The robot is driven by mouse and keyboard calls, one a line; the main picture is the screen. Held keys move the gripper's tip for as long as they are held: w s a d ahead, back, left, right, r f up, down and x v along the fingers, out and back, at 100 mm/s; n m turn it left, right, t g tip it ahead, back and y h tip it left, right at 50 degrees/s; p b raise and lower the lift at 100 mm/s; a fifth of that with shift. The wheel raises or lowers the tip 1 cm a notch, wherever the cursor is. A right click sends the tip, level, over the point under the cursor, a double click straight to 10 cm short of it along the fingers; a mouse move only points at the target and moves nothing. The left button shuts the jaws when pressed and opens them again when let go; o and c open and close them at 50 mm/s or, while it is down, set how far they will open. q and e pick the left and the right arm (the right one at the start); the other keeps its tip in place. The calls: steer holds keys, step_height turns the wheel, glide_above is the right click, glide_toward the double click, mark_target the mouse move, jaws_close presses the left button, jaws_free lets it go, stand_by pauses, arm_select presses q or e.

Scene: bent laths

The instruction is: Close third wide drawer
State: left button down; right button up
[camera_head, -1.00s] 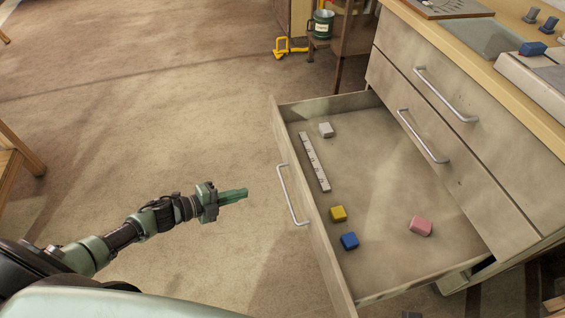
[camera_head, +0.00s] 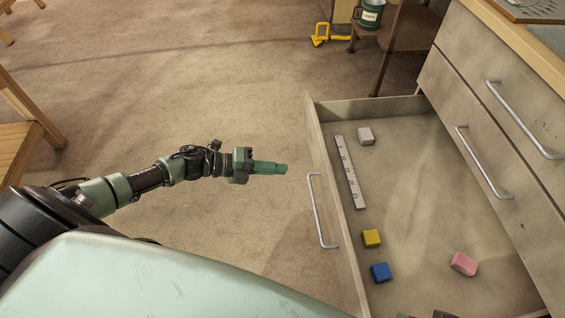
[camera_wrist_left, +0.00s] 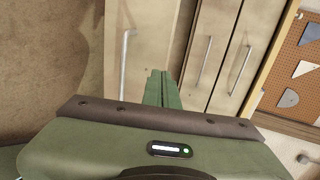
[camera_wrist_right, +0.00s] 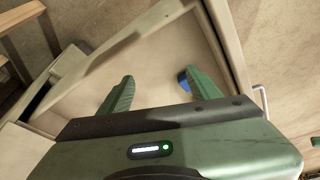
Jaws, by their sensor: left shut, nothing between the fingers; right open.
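The third wide drawer (camera_head: 345,230) is pulled far out of the cabinet, with a silver bar handle (camera_head: 318,210) on its front. Inside lie a white ruler (camera_head: 350,172), a grey block (camera_head: 366,136), a yellow block (camera_head: 372,238), a blue block (camera_head: 381,272) and a pink block (camera_head: 464,263). My left gripper (camera_head: 283,169) is shut and empty, a short way left of the drawer front near the handle's upper end. In the left wrist view its fingers (camera_wrist_left: 163,90) are together.
Two more drawers with silver handles (camera_head: 484,162) (camera_head: 524,119) are shut above it. A brown side table (camera_head: 400,30) with a green mug (camera_head: 370,14) stands behind, beside a yellow object (camera_head: 326,35). The carpet left of the drawer is clear.

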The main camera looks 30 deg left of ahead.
mark_target(326, 170)
arm_select(q)
steer(key=x, duration=0.3)
steer(key=b+x, duration=0.1)
steer(key=x, duration=0.6)
steer(key=shift+w+r, duration=0.15)
steer(key=shift+r, duration=0.1)
steer(key=shift+w+d, duration=0.4)
steer(key=shift+d, duration=0.25)
arm_select(e)
steer(key=w+a+t, duration=0.1)
steer(key=w+t, duration=0.2)
steer(key=w, duration=0.2)
steer(key=shift+w+a+r+y, duration=0.35)
steer(key=shift+r+y, duration=0.05)
steer(key=shift+r, duration=0.05)
